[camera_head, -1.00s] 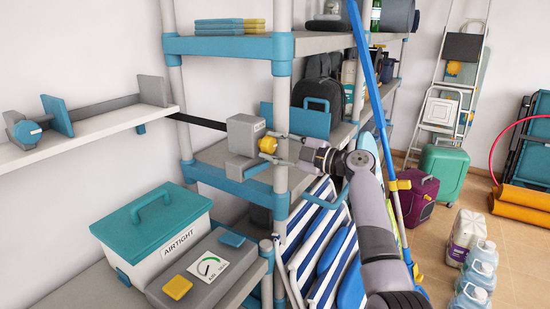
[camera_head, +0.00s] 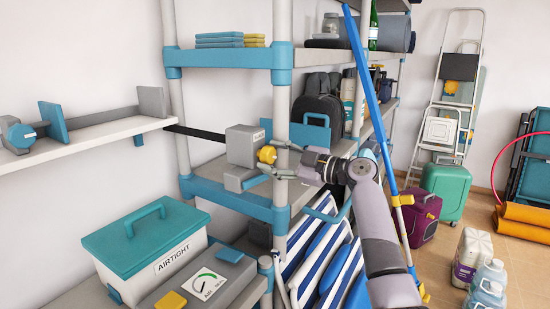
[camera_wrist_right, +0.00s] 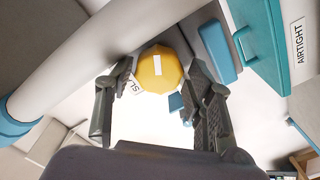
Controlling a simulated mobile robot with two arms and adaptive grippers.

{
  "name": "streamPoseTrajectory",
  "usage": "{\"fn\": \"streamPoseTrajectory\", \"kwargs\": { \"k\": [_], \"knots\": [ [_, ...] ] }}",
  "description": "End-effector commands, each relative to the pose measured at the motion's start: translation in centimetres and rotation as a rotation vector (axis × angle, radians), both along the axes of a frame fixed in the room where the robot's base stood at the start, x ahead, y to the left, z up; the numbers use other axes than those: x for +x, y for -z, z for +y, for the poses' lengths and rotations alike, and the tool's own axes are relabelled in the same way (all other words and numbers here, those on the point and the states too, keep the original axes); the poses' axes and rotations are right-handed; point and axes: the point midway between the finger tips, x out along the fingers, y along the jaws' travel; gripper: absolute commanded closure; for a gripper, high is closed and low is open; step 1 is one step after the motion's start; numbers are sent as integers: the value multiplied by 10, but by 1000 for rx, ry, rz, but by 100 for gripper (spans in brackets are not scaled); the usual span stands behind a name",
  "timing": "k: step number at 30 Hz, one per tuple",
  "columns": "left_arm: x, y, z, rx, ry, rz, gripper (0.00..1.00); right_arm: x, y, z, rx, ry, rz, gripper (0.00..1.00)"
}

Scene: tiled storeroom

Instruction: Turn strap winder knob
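The strap winder (camera_head: 240,146) is a grey box on the middle shelf, with a black strap (camera_head: 195,131) running left from it. Its yellow faceted knob (camera_head: 267,154) faces right, near the shelf post. My right gripper (camera_head: 273,158) reaches in from the right past the post, with its fingertips by the knob. In the right wrist view the knob (camera_wrist_right: 158,72) lies between the two open fingertips, with a narrow gap showing on each side. A pale mark shows on the knob's face. My left gripper is in neither view.
The grey shelf post (camera_head: 281,110) stands close beside the right gripper. An airtight box (camera_head: 150,255) with a teal lid and a grey gauge unit (camera_head: 235,270) stand below. A blue pole (camera_head: 368,85) and striped folded chairs (camera_head: 315,255) are near my right arm.

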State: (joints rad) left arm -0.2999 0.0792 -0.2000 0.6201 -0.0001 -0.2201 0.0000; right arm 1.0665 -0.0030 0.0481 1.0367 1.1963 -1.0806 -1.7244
Motion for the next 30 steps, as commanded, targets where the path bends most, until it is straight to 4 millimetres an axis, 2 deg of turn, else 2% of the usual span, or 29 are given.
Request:
{"fn": "streamPoseTrajectory", "kwargs": {
  "k": [19,23,30],
  "knots": [
    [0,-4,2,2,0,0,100,1,-5,-2,-8,6,-22,42],
    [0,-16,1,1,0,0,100,1,-7,-2,-47,6,-76,42],
    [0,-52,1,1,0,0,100,0,-10,-1,-150,3,-214,42]
  ]
}}
